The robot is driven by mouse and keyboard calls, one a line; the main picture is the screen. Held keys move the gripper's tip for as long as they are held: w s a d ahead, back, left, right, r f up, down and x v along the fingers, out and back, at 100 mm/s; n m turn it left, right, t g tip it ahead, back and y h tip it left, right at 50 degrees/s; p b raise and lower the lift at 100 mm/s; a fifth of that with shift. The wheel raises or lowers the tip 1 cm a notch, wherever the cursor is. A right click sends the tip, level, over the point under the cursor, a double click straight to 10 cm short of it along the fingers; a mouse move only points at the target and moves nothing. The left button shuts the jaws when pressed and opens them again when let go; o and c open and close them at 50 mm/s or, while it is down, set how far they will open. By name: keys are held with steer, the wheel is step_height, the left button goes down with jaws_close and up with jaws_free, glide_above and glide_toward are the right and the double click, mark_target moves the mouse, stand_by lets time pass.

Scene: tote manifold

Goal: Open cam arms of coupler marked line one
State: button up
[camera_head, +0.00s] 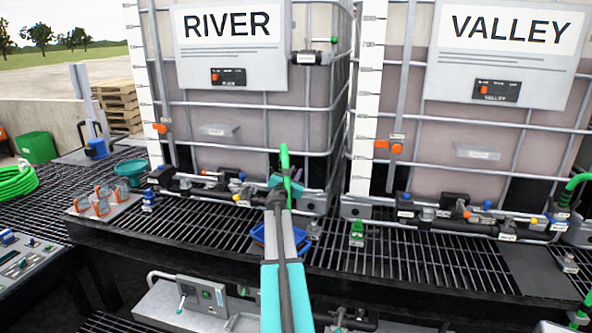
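My arm reaches up from the bottom middle, and my gripper (285,182) is at the foot of the RIVER tote, in front of its pipework. Teal parts show on both sides there, but the fingers are too small to tell open from shut. A green hose (285,158) stands upright right at the gripper; I cannot tell whether they touch. Small fittings with white tags lie along the pipe manifold (195,185) under RIVER. The tags are too small to read, so I cannot tell which coupler is line one. Its cam arms are not distinguishable, and my arm hides part of this area.
The RIVER tote (300,120) and VALLEY tote (395,70) stand behind the grating (190,235). A blue tray (258,236) is partly behind my arm. Orange-and-grey parts (102,192) and a teal funnel (131,170) are at left.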

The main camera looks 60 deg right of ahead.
steer(key=shift+x, duration=1.55)
